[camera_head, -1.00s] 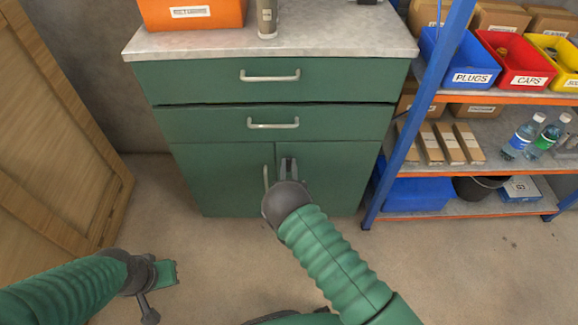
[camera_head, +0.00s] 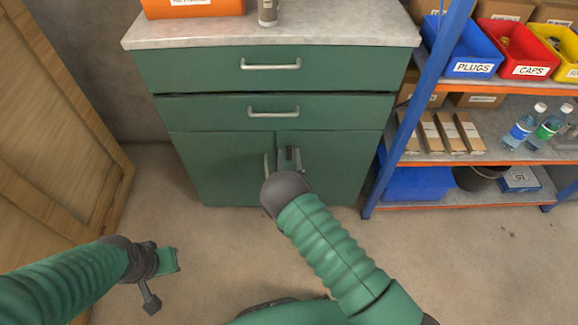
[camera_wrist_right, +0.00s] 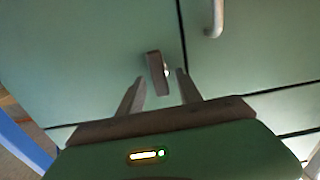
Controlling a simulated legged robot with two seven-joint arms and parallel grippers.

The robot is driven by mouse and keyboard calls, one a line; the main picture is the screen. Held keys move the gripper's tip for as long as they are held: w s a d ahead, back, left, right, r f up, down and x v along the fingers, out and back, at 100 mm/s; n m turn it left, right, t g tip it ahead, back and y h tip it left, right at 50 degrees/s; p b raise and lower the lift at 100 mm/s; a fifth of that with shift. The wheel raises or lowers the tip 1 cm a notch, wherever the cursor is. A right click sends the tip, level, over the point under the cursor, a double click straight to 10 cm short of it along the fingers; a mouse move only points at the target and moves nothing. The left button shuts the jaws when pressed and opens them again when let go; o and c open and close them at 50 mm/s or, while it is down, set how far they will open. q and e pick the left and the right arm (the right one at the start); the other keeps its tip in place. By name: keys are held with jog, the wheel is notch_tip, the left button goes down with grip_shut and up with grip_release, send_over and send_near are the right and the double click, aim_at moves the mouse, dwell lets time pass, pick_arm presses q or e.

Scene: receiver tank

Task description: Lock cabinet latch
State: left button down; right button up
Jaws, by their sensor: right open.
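The green cabinet (camera_head: 225,165) stands ahead with its lower doors shut. The small dark latch (camera_wrist_right: 157,72) is on a door face in the right wrist view, its bar roughly upright there and slightly tilted. My right gripper (camera_wrist_right: 160,79) is open, its two fingertips either side of the latch's near end; I cannot tell whether they touch it. In the head view my right gripper (camera_head: 289,158) is just right of the left door's handle (camera_head: 267,165), and its fingers and the latch are hard to separate. My left gripper (camera_head: 158,276) is low at the left, away from the cabinet; its jaws are unclear.
Two drawers with bar handles (camera_head: 271,64) sit above the doors. A shelf rack with a blue post (camera_head: 405,125) stands close on the right, holding bins, boxes and bottles. A wooden crate (camera_head: 60,150) stands at the left. The floor in front is clear.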

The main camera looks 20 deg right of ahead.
jog(key=p+v, duration=0.4)
jog(key=v, duration=1.2)
jog(key=shift+s, duration=0.2)
jog(key=shift+a, duration=0.1)
